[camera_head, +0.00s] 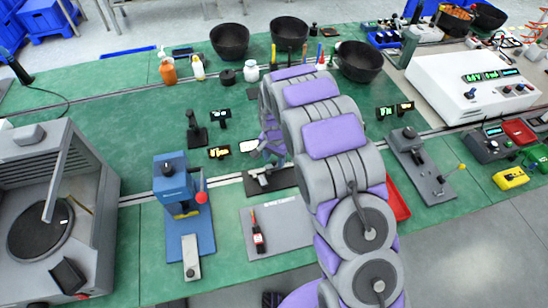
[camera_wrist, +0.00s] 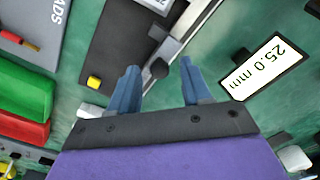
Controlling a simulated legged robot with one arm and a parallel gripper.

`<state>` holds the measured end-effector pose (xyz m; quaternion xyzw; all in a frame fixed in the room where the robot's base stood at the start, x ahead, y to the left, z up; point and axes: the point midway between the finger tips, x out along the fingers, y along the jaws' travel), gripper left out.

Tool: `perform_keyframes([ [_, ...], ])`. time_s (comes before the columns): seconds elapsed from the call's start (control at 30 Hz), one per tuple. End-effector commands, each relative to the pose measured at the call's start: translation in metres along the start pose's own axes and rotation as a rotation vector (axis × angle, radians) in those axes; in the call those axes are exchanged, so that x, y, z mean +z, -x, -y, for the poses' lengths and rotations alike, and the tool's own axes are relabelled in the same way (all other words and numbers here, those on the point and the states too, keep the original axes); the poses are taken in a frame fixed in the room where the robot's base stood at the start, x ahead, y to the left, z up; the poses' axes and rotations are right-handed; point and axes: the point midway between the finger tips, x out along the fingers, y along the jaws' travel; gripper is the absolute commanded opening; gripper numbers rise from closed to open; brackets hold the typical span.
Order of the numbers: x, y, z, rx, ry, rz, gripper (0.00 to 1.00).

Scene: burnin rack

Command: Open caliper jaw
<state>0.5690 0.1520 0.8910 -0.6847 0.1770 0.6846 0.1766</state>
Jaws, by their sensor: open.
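The caliper (camera_head: 273,181) appears to be the long dark base with a pale metal rail in mid-table, partly covered by my arm in the head view. In the wrist view its metal rail (camera_wrist: 190,28) runs diagonally at the top. A small round dark knob (camera_wrist: 160,68) shows between my fingertips; I cannot tell whether they touch it. My gripper (camera_wrist: 160,85) is open, its two blue fingers apart with nothing visibly held. In the head view my gripper (camera_head: 268,148) is just above the caliper. A white panel (camera_wrist: 265,68) reading "25.0 mm" lies to the right.
A grey mat (camera_head: 290,232) with a red and black tool lies in front. A blue press (camera_head: 180,190) stands left, and a black stand (camera_head: 195,130) behind. A red tray (camera_head: 397,203) is right of my arm. Green table shows between the devices.

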Motion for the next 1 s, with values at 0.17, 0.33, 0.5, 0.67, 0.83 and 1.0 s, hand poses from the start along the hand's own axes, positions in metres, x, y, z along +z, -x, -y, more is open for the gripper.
perform_keyframes([
  [0.17,0.0,0.003,0.0,0.0,0.0,0.0,0.48],
  [0.33,-0.001,0.022,0.001,-0.002,0.0,-0.003,0.48],
  [0.5,-0.001,0.06,0.001,-0.003,0.0,-0.004,0.48],
  [0.67,-0.001,0.096,0.001,-0.002,0.0,-0.003,0.48],
  [0.83,-0.001,0.132,0.001,-0.001,0.0,-0.002,0.48],
  [1.0,-0.002,0.158,0.002,-0.001,0.0,-0.003,0.48],
])
